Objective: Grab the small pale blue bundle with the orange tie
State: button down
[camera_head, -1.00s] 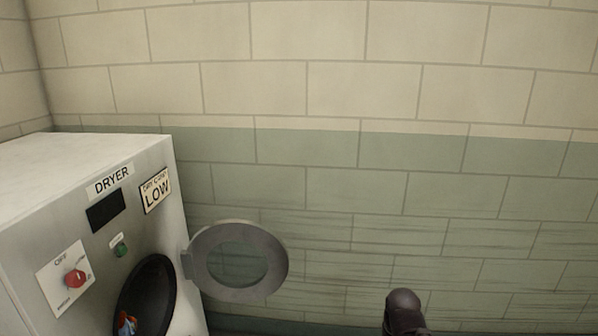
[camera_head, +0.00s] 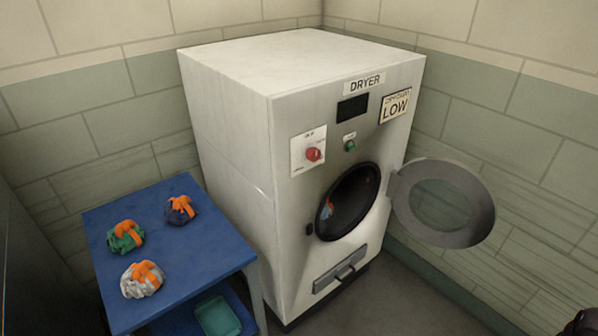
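A small light-blue bundle with a bit of orange (camera_head: 327,209) shows inside the dark drum of the dryer, at the left side of its round opening. Most of it is hidden by the opening's rim. The dryer (camera_head: 230,140) is white, and its round glass door (camera_head: 478,205) stands open to the right. My gripper's fingers are not in view. Only a dark part of my arm shows at the bottom right corner, far from the dryer opening.
A blue table (camera_head: 190,262) stands left of the dryer. On it lie a green bundle (camera_head: 120,240), a dark blue bundle (camera_head: 178,214) and a whitish bundle (camera_head: 134,285), all with orange ties. A teal tray (camera_head: 216,316) sits on the lower shelf.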

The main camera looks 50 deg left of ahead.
aim_at(327, 212)
jog(key=z, duration=1)
jog(key=k, duration=0.1)
jog(key=u, duration=2.75)
jog(key=k, duration=0.95)
jog(key=z, duration=0.2)
jog(key=i, duration=0.65)
jog(key=u, duration=0.05)
